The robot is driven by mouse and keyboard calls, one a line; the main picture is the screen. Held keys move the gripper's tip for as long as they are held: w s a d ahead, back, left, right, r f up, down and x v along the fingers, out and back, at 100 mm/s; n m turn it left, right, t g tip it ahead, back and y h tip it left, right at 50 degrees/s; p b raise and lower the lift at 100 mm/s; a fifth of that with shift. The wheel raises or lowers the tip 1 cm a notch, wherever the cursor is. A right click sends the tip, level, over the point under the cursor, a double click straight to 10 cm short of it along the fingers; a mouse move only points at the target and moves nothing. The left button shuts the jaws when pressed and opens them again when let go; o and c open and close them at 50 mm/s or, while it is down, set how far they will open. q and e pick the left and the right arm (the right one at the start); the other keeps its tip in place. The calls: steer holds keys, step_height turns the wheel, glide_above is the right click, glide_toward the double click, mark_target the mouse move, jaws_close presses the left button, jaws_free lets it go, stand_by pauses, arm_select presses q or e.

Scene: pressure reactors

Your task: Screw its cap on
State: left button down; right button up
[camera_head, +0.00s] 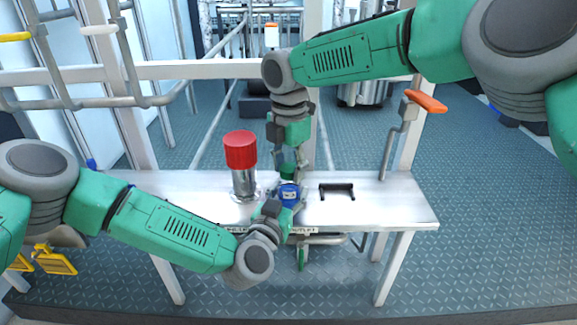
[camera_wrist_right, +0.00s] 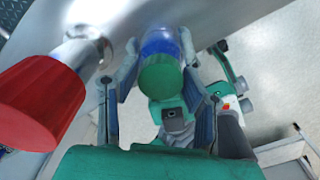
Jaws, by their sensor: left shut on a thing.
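A small blue bottle (camera_head: 289,190) with a pale label is upright over the front middle of the metal bench, and my left gripper (camera_head: 285,203) is shut on it. A green cap (camera_head: 287,170) is at its top, in line with it; whether it is seated cannot be told. In the right wrist view the green cap (camera_wrist_right: 162,78) covers part of the blue bottle (camera_wrist_right: 160,42). My right gripper (camera_wrist_right: 160,62) comes down from above, its fingers apart on either side of the cap and bottle. A thin gap seems to show beside the left finger.
A metal cylinder with a red top (camera_head: 240,150) stands on the bench (camera_head: 390,200), left of the bottle and close to my right gripper. A black handle-shaped bracket (camera_head: 337,191) is to the right. An orange-handled lever (camera_head: 425,101) rises at the right end. The bench's right part is clear.

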steer(key=c, duration=0.5)
steer(key=m, duration=0.3)
steer(key=shift+m, duration=0.3)
steer(key=shift+c, duration=0.2)
steer(key=m, duration=0.5)
steer(key=shift+a, duration=0.1)
steer(key=m, duration=1)
steer(key=shift+w+a+m, duration=0.1)
steer(key=shift+m, duration=0.3)
steer(key=o, duration=1.3)
